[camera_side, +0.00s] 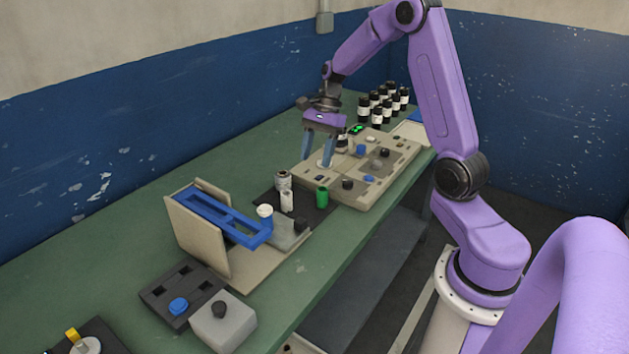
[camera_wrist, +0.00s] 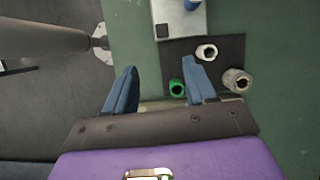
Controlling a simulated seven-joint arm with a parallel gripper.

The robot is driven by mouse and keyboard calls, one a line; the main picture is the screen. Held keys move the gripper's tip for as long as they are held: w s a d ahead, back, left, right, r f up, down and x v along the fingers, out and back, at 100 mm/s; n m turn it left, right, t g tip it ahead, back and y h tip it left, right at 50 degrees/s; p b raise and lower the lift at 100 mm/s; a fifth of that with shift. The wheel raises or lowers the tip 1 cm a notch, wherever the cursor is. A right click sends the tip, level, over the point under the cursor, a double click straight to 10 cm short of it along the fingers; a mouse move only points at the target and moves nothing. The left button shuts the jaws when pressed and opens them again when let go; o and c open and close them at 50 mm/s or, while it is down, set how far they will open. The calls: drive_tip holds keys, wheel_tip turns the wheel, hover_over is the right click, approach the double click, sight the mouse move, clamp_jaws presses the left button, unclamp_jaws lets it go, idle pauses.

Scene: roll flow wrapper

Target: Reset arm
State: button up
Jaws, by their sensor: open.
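My gripper (camera_side: 319,148) is open and empty, with two blue fingers pointing down. In the side view it hangs at the left end of the beige control panel (camera_side: 345,196), close above it; whether the tips touch it I cannot tell. A green roll (camera_side: 322,197), a white roll (camera_side: 287,201) and a grey roll (camera_side: 283,180) stand on a dark mat (camera_side: 263,201) beside the panel. The green roll (camera_wrist: 177,88) appears between the fingers' outlines in the wrist view.
A dark tray (camera_side: 160,291) and a grey button box (camera_side: 223,323) are in front. Several dark bottles (camera_side: 377,115) stand at the back. Green table (camera_side: 110,235) is clear at left.

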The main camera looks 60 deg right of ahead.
drive_tip(key=s+a+r+n+g+h, duration=0.1)
drive_tip(key=s+a+r+n+h, duration=0.25)
drive_tip(key=s+a+n, duration=1.15)
drive_tip(key=s+n, duration=0.5)
drive_tip(key=n, duration=0.1)
drive_tip(key=s+a+n+t, duration=0.1)
drive_tip(key=s+a+n, duration=0.2)
drive_tip(key=s+n, duration=0.5)
drive_tip(key=shift+r+n, duration=0.4)
drive_tip(key=shift+n, duration=0.1)
drive_tip(key=shift+h, duration=0.25)
